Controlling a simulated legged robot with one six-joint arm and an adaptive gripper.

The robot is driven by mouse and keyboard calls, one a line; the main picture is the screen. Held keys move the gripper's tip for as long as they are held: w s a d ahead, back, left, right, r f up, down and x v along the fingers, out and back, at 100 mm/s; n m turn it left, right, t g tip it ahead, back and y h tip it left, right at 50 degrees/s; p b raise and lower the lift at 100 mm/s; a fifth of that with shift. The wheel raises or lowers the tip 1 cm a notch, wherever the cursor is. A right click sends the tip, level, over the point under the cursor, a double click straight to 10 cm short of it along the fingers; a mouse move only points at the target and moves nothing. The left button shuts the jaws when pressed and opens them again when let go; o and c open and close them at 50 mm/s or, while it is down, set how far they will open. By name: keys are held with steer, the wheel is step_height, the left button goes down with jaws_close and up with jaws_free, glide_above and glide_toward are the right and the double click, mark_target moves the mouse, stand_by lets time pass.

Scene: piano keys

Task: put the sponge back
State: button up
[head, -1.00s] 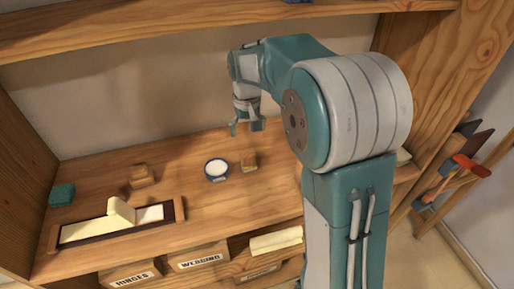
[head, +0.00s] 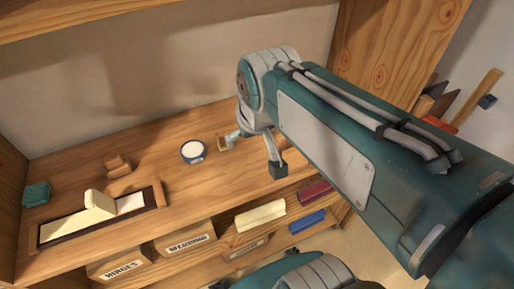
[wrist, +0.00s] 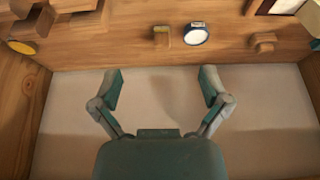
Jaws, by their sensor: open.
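A small tan-and-yellow block (head: 222,144), which looks like the sponge, lies on the wooden shelf just right of a round white-topped dish (head: 192,151). In the wrist view the block (wrist: 161,36) sits beside the dish (wrist: 196,34), beyond the fingertips. My gripper (head: 255,152) is over the right part of the shelf, close to the block in the head view; one finger partly overlaps it there. In the wrist view my gripper (wrist: 160,80) has its fingers wide apart with nothing between them. A teal block (head: 37,193) lies at the shelf's far left; I cannot tell its material.
A dark-framed tray (head: 155,195) with cream pieces lies at the front left, a brown wooden piece (head: 118,165) behind it. Labelled boxes (head: 188,241), a cream block (head: 260,215), and red and blue blocks (head: 306,222) are below. A wooden side panel (head: 385,50) stands right.

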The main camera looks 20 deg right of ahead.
steer(key=shift+t, duration=0.6)
steer(key=s, duration=0.2)
steer(key=s+f, duration=0.1)
steer(key=s, duration=0.2)
steer(key=shift+s+f, duration=0.1)
steer(key=shift+s, duration=0.2)
